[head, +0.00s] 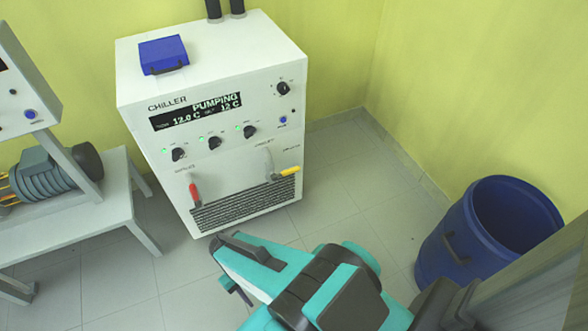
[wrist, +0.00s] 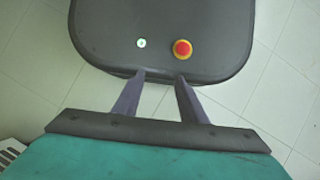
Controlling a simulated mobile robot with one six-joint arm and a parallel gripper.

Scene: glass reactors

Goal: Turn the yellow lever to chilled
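The yellow lever (head: 288,171) is on the lower right of the front of the white chiller (head: 225,130). Its yellow handle points sideways to the right, nearly level, from a pale pipe fitting. The labels around it are too small to read. A red lever (head: 194,193) hangs downward on the lower left of the same front. My gripper (head: 238,290) is in front of and below the chiller, well apart from both levers. In the wrist view my gripper (wrist: 158,86) points down with its two fingers apart and nothing between them. Neither lever shows there.
The chiller's display (head: 196,110) reads PUMPING and 12 C. A blue case (head: 163,54) lies on its top. A blue barrel (head: 487,235) stands at the right. A bench (head: 130,195) with a motor (head: 55,172) is at the left. Tiled floor is clear before the chiller.

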